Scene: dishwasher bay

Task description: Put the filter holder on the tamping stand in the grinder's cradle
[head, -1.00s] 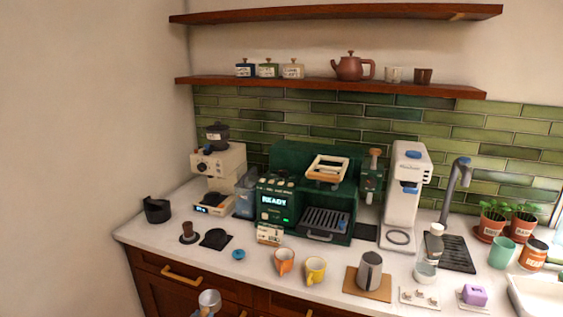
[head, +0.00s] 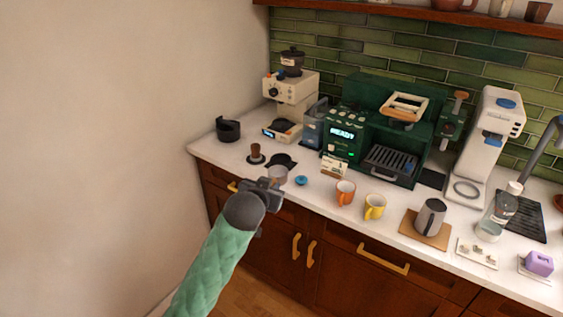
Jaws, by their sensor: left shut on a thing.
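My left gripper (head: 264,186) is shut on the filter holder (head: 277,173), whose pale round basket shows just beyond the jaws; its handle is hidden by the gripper. The filter holder is over the counter's front edge, in front of the dark tamping stand (head: 285,160), and looks apart from it. The cream grinder (head: 293,88) with a dark hopper stands at the back left. Its cradle area (head: 284,124), low at its front, has a dark round part above a small lit display; details are too small to tell. My right gripper is not in view.
A wooden-handled tamper (head: 256,152) stands left of the tamping stand, and a black round container (head: 228,129) further left.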

